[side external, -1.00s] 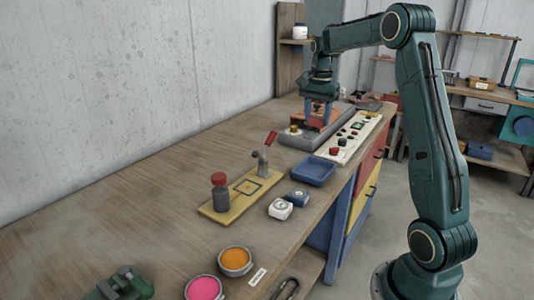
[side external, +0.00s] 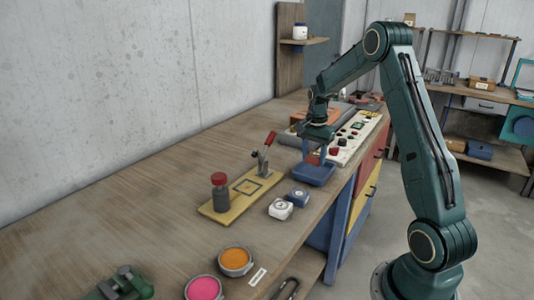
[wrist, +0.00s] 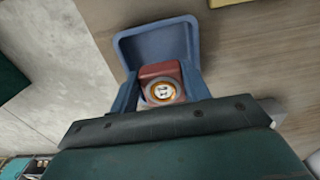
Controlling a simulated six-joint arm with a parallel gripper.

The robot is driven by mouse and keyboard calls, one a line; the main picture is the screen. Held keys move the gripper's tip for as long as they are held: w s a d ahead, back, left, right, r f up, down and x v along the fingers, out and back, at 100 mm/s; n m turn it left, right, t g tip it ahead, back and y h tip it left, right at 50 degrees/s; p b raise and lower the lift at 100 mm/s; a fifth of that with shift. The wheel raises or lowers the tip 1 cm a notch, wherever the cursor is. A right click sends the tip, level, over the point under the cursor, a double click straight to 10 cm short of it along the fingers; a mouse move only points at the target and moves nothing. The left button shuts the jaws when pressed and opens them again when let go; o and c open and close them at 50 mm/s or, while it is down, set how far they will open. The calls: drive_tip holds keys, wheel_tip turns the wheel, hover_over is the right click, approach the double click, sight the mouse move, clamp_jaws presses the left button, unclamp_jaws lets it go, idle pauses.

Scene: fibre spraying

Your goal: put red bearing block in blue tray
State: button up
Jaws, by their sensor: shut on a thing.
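The red bearing block (wrist: 158,70) has a round grey ring with an orange and white centre on its face. My gripper (wrist: 160,84) is shut on it, with one blue finger on each side. The blue tray (wrist: 155,42) shows around and beyond the block in the wrist view. In the side view my gripper (side external: 314,152) points down over the blue tray (side external: 318,180), at the bench's right edge. The block is mostly hidden there between the fingers. I cannot tell whether it touches the tray floor.
A white control panel (side external: 355,135) with knobs lies behind the tray. A yellow plate (side external: 225,206) with a red-topped post and a red-handled clamp (side external: 264,152) is to the left. The bench's left side is clear.

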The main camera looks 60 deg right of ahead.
sight(313, 164)
drive_tip(key=shift+f, duration=0.1)
drive_tip(key=shift+f, duration=2)
drive_tip(key=shift+f, duration=0.1)
drive_tip(key=o, duration=1.3)
wheel_tip(313, 164, up, 12)
drive_tip(key=shift+r, duration=0.15)
